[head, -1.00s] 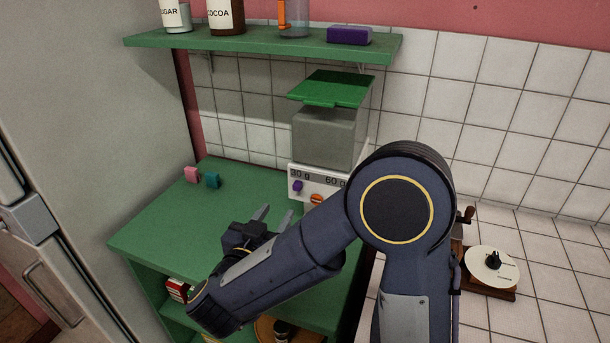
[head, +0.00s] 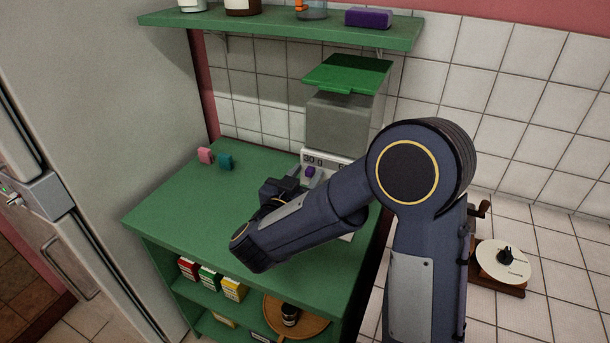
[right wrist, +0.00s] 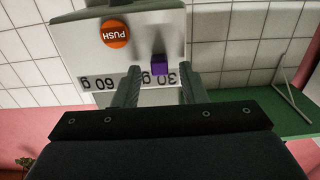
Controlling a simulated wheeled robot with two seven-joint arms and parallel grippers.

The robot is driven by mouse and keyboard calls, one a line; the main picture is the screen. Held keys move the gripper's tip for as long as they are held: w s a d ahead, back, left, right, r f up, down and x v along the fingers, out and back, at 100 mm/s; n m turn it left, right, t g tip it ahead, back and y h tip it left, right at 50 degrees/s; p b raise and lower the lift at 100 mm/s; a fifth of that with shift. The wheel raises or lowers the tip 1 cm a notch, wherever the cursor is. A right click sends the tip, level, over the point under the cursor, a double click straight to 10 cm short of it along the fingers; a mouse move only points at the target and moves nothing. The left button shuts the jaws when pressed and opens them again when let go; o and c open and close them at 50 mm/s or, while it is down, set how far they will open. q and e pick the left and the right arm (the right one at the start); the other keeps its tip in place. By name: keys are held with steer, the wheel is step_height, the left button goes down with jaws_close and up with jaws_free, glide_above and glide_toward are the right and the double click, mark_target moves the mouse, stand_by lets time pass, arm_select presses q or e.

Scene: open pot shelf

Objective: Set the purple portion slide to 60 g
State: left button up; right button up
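The dispenser (head: 338,122) has a grey hopper, a green lid and a white front, and stands at the back of the green counter. Its purple portion slide (head: 310,171) is by the 30 g mark. In the right wrist view, which is upside down, the purple slide (right wrist: 160,64) is beside the 30 g label, and the 60 g label (right wrist: 100,84) is to the left. My right gripper (right wrist: 159,74) is open, its fingers apart on either side of the slide, with gaps visible. Whether the fingertips reach its depth is unclear. My left gripper is out of view.
An orange PUSH button (right wrist: 115,34) is on the dispenser front. Pink (head: 205,155) and teal (head: 226,162) blocks stand on the counter's left. A green shelf (head: 280,35) with jars and a purple block (head: 368,18) hangs above. The counter's middle left is clear.

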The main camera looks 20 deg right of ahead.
jaws_close()
steer(key=shift+s, duration=0.1)
steer(key=s+d, duration=0.5)
steer(key=s, duration=0.1)
steer(key=shift+d, duration=0.3)
jaws_free()
steer(key=shift+s, duration=0.15)
steer(key=shift+a, duration=0.1)
